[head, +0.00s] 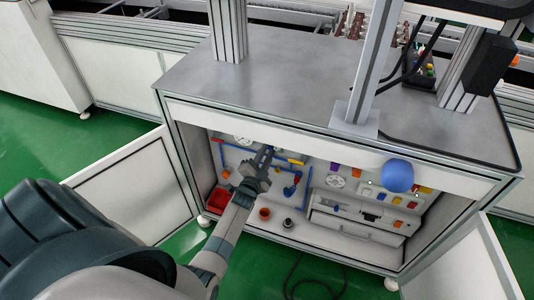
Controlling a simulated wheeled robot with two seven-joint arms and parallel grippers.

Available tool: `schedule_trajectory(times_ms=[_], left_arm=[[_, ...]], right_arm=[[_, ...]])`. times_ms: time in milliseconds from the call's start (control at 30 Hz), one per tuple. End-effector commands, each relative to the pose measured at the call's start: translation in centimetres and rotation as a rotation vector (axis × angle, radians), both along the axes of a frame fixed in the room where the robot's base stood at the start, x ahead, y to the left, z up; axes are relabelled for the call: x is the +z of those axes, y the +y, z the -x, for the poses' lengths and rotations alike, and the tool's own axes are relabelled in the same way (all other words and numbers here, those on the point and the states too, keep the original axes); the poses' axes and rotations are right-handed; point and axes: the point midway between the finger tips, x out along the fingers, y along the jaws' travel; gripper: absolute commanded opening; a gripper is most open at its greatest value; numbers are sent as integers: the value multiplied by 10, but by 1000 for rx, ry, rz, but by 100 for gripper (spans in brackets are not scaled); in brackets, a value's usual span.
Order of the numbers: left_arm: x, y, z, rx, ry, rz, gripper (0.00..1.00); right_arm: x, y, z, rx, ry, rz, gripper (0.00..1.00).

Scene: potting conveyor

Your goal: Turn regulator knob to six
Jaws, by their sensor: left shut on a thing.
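The open cabinet's back panel (317,172) carries blue pipes (235,147), small coloured fittings and two white round dials, one at the upper left (243,140) and one near the middle (334,183). My left gripper (266,152) reaches into the cabinet from the lower left, its fingers at the blue pipes just right of the upper-left dial. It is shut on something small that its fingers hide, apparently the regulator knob. The knob's number and pointer cannot be read. My right gripper is out of view.
A red bin (219,199), an orange cup (264,213) and a dark round part (287,223) stand on the cabinet floor. The open left door (135,190) and right door (462,265) flank the opening.

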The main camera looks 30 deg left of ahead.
Motion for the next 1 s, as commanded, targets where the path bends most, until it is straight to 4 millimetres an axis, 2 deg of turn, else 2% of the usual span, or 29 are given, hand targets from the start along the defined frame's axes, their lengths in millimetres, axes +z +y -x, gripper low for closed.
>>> schedule_trajectory(times_ms=[400, 433, 500, 833, 1000], left_arm=[[-2, -1, 1, 0, 6, -11, 0], [-2, -1, 1, 0, 6, -11, 24], [-2, 0, 1, 0, 6, -11, 40], [-1, 0, 1, 0, 4, -9, 40], [-1, -2, 7, 0, 4, -9, 40]], right_arm=[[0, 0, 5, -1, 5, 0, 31], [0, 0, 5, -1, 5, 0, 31], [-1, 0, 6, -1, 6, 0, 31], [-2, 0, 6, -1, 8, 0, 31], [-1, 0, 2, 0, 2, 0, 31]])
